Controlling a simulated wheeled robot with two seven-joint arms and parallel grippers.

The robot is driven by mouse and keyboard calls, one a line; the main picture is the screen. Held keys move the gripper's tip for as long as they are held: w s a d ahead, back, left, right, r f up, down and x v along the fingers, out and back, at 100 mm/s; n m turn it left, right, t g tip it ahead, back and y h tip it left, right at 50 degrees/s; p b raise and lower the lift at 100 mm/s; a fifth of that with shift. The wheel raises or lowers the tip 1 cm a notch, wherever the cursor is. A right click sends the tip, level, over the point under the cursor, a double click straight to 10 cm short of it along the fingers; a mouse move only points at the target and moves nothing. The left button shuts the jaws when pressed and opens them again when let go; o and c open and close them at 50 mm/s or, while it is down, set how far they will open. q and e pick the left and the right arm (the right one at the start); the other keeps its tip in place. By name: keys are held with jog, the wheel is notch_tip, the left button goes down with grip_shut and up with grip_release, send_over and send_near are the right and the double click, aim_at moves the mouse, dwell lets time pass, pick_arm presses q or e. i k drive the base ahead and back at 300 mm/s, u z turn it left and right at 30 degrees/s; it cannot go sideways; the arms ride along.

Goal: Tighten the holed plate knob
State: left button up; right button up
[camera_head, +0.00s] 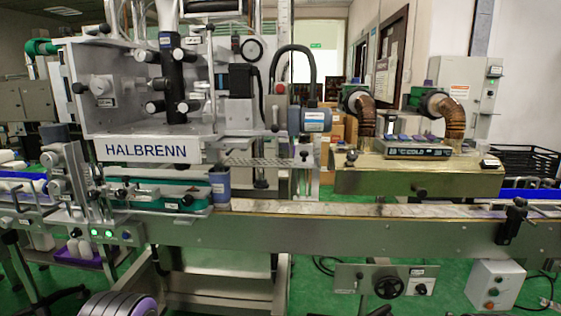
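A narrow metal plate with a row of holes (262,162) runs level to the right of the HALBRENN panel (147,151), above the conveyor. A small black knob (304,154) sits at the plate's right end, by an upright metal post. It looks like the holed plate's knob, but it is small, and I cannot tell how tight it is. Neither of my grippers shows in the head view, and nothing touches the knob.
A conveyor (380,211) crosses the front. A blue-grey motor (316,121) hangs above the knob. A brass-coloured heat tunnel (415,175) stands to the right. A handwheel (389,287) sits low in front. Open space shows below the holed plate, above the belt.

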aim_at(304, 138)
jog(key=z, duration=1.95)
jog(key=i, duration=1.75)
jog(key=u, duration=3)
